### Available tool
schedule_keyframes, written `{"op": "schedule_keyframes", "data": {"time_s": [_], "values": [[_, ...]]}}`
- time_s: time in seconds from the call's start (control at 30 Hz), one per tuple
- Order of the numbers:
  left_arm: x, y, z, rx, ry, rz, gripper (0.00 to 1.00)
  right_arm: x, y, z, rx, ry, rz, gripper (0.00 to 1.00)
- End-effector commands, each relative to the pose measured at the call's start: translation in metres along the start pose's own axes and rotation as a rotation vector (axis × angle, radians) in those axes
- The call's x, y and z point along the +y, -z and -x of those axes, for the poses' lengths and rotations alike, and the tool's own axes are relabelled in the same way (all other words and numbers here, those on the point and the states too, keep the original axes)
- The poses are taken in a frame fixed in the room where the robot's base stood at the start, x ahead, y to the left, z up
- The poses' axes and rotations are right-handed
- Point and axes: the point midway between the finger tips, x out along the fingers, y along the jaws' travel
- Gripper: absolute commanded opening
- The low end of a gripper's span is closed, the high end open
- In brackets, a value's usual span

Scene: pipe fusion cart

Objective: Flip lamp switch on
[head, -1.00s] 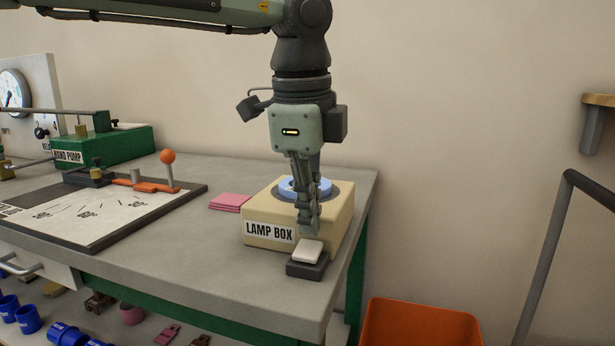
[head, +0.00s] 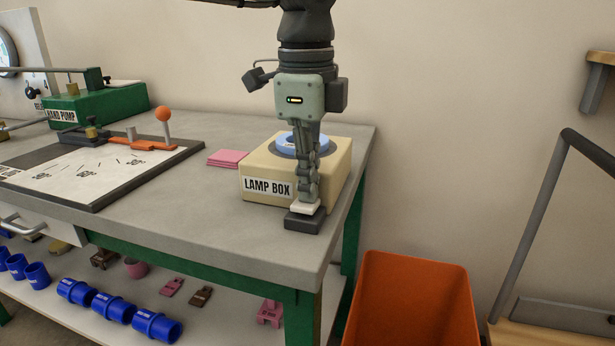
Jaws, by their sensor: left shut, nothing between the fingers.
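The lamp switch (head: 304,222) is a dark block with a white rocker (head: 299,208) on top, at the front right corner of the table. The cream lamp box (head: 337,172) stands just behind it, labelled LAMP BOX, with a blue ring (head: 290,141) on top. My left gripper (head: 307,201) points straight down in front of the box. It is shut and empty, with its fingertips at the rocker and seeming to touch it. The fingers hide part of the rocker, so its tilt is hard to tell. My right gripper is not in view.
Pink pads (head: 228,158) lie left of the box. Further left are an angle board (head: 150,168) with an orange-knobbed lever and a green hand pump (head: 100,104). An orange bin (head: 415,300) stands right of the table. Blue pipe fittings (head: 115,306) lie on the lower shelf.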

Motion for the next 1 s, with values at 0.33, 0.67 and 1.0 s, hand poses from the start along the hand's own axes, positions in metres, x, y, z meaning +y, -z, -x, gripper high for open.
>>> {"op": "schedule_keyframes", "data": {"time_s": [0.33, 0.67, 1.0], "values": [[0.013, 0.000, -0.004, -0.002, -0.007, -0.002, 0.00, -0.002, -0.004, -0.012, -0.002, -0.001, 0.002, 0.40], [0.019, 0.000, -0.003, -0.003, -0.011, -0.002, 0.00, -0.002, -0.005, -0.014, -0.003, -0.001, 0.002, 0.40], [0.019, 0.000, -0.003, -0.004, -0.011, -0.002, 0.00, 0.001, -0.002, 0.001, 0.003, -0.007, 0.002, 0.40]]}}
